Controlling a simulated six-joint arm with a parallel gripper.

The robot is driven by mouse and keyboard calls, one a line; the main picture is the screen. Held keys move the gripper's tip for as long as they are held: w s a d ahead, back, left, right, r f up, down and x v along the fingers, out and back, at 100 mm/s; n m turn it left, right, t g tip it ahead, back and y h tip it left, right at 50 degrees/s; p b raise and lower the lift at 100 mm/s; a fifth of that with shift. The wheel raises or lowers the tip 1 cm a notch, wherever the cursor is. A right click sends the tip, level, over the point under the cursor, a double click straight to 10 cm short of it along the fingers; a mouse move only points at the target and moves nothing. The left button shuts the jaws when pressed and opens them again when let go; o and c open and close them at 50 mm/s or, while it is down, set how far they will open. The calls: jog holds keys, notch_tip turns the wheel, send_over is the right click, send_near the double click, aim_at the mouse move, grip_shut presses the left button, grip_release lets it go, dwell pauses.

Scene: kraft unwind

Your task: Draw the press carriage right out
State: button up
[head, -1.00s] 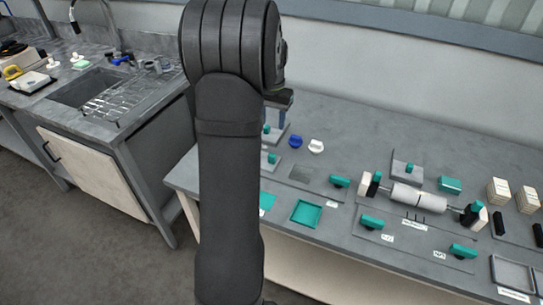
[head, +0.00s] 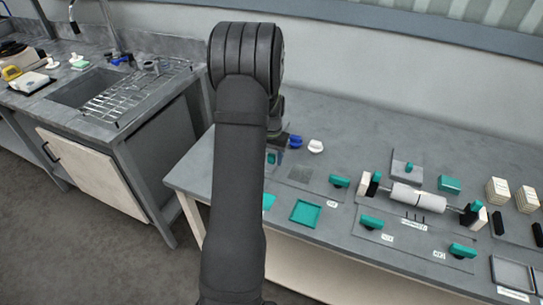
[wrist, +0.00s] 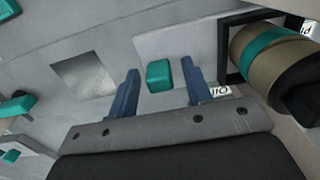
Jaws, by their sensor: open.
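My gripper (wrist: 160,90) is open in the wrist view, with one blue finger on each side of a teal block (wrist: 159,75). The block stands on a pale grey plate (wrist: 150,42), with a gap to both fingers. It looks like the handle of a sliding part, but I cannot tell for sure that it is the press carriage. In the head view my arm hides most of this spot; a little teal and blue shows at my gripper (head: 272,157).
A brown roll with a teal band (wrist: 265,55) in a black frame stands close right in the wrist view. A silver square (wrist: 83,75) lies left. In the head view, a white roll (head: 407,197), a teal tray (head: 305,213) and several teal handles lie rightward.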

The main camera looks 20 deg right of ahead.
grip_shut()
jog(key=shift+s+d, duration=0.1)
jog(key=s+d, duration=1)
jog(key=shift+s+d, duration=0.35)
jog(key=shift+d, duration=0.05)
jog(key=shift+c, duration=0.5)
grip_release()
jog(key=shift+s+d, duration=0.1)
jog(key=shift+s, duration=0.05)
jog(key=shift+o, duration=0.5)
jog(key=shift+r, duration=0.1)
